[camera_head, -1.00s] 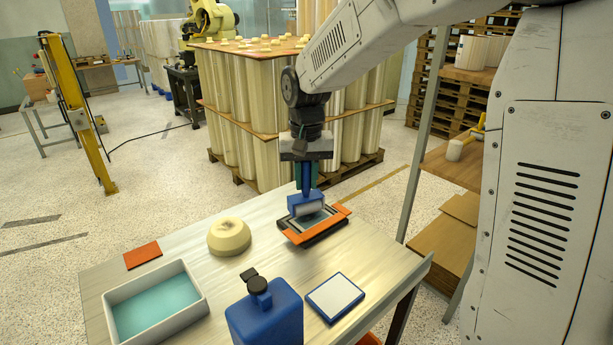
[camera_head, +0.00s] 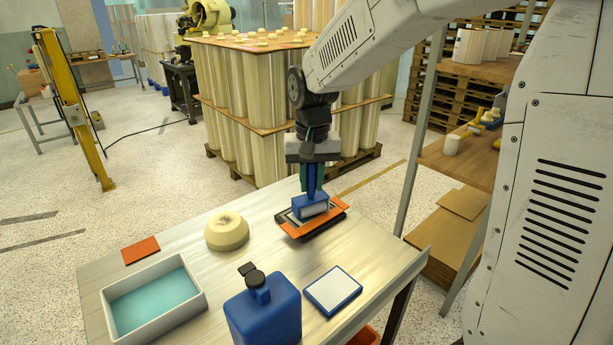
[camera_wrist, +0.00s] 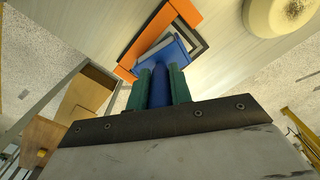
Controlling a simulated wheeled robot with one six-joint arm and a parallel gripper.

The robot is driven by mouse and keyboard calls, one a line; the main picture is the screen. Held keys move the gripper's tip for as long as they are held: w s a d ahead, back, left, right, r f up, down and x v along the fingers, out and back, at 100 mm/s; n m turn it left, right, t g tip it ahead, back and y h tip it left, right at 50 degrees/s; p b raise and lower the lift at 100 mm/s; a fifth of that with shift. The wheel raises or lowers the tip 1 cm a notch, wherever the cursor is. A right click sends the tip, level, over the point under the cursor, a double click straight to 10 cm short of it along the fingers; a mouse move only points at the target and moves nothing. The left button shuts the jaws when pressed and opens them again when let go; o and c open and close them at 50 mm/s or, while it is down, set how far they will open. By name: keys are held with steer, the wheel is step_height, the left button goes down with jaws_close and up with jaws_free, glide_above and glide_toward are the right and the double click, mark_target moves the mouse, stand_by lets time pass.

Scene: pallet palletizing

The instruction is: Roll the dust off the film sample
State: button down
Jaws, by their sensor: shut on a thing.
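My gripper (camera_head: 312,178) is shut on the blue handle of a dust roller (camera_head: 311,206). The handle stands upright between green fingers in the wrist view (camera_wrist: 160,88). The white roller with its blue frame is over the film sample (camera_head: 289,216), a grey sheet in a dark frame with orange strips (camera_head: 325,224) at its edges. The roller hides part of the sheet. I cannot tell whether it touches the film. In the wrist view the blue roller frame (camera_wrist: 165,52) lies over the sample between the orange strips (camera_wrist: 130,58).
On the table (camera_head: 215,285) are a beige dome (camera_head: 227,233), a white tray (camera_head: 205,300) with teal content, a blue jug (camera_head: 262,315), a white pad with a blue edge (camera_head: 333,290) and an orange card (camera_head: 141,250). A shelf rack stands right.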

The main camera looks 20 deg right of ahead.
steer(key=shift+s+d+f, duration=0.1)
steer(key=shift+s+f, duration=0.15)
steer(key=shift+w+d+r, duration=0.25)
steer(key=shift+r, duration=0.1)
steer(key=shift+s+f, duration=0.1)
steer(key=shift+f, duration=0.05)
stand_by(0.8)
